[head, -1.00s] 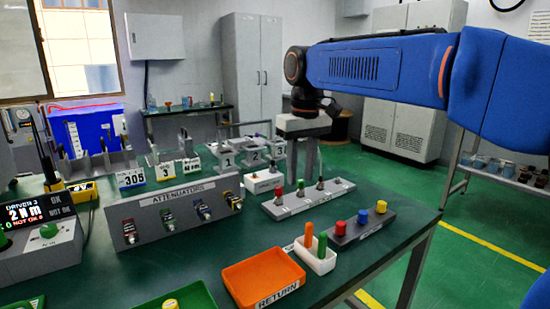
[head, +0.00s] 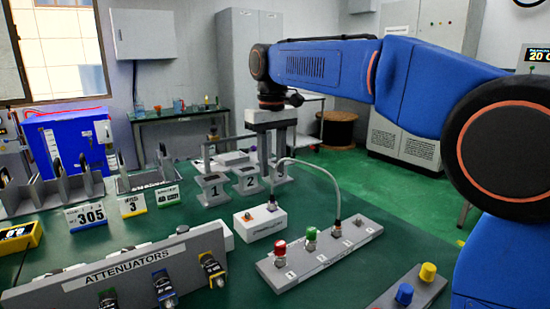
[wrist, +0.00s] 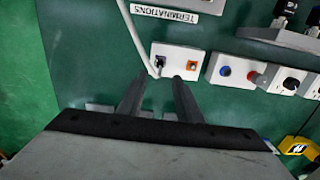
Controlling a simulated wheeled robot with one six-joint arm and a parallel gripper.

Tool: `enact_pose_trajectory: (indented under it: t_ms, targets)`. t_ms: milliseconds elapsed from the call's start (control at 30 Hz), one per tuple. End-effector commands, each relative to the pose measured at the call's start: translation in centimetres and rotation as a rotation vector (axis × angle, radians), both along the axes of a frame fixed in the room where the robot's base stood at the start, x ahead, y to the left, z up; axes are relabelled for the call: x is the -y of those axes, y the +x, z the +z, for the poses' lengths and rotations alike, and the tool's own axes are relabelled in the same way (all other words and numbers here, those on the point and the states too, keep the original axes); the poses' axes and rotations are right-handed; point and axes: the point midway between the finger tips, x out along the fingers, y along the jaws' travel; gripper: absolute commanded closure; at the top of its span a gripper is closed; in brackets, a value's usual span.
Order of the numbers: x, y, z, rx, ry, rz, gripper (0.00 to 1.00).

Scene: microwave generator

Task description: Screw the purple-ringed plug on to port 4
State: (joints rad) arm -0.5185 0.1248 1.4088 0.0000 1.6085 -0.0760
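In the wrist view, my gripper (wrist: 156,78) is open, its two dark fingers apart with nothing clearly held. In the head view, my gripper (head: 271,165) points down behind the small white box. A white cable (head: 310,165) arches from the white box (head: 262,224) to the grey port strip (head: 300,262). A dark connector with a purplish tint (wrist: 141,72) sits on the white box in the wrist view, beside the left fingertip. I cannot tell whether it is the purple-ringed plug. Red (head: 281,252) and green (head: 311,238) caps stand on the strip; port 4's number is too small to read.
The attenuator rack (head: 140,265) stands front left. Numbered stands (head: 213,188) are behind the white box. A grey strip with blue and yellow caps (head: 405,293) is front right. Another white box with blue and red fittings (wrist: 236,72) stands beside the first in the wrist view.

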Motion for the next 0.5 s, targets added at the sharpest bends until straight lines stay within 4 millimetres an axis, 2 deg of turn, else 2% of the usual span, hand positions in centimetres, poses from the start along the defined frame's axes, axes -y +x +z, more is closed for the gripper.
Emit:
enact_pose_trajectory:
  t_ms: [300, 500]
  targets:
    - [0.0, 0.0, -0.1, 0.0, 0.0, 0.0, 0.68]
    - [0.0, 0.0, -1.5, -0.002, -0.001, 0.0, 0.68]
